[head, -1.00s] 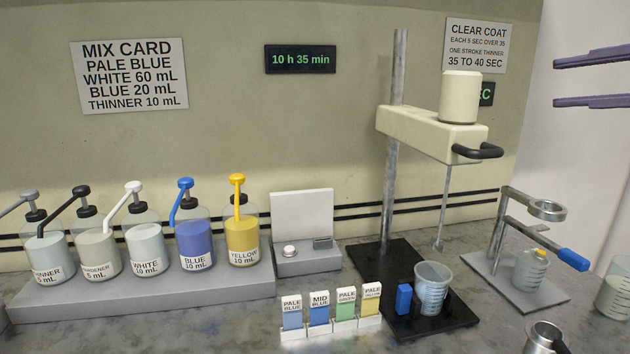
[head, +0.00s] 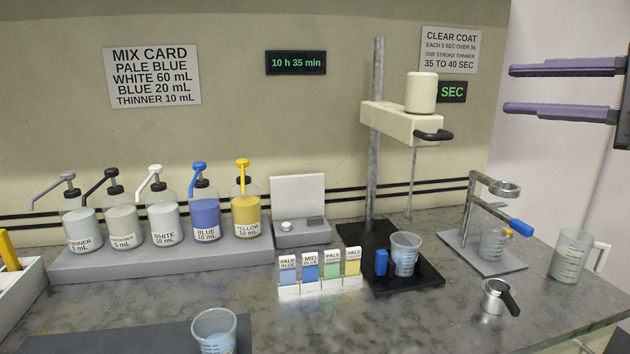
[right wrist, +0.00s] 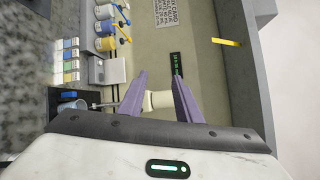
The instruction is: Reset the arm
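My right gripper (head: 512,90) is at the upper right of the head view, raised in front of the wall. Its two purple fingers point left and stand well apart, with nothing between them. In the right wrist view the open fingers (right wrist: 157,85) also show, with the cream mixer head beyond them. The gripper is apart from the bench and everything on it. My left gripper is not in view.
The stirrer stand (head: 375,180) holds a cup (head: 405,252) on its black base. Pump bottles (head: 205,215) stand on a grey rack at left. A viscosity stand (head: 468,220), metal cup (head: 497,297), jug (head: 570,255) and front cup (head: 214,330) are also on the bench.

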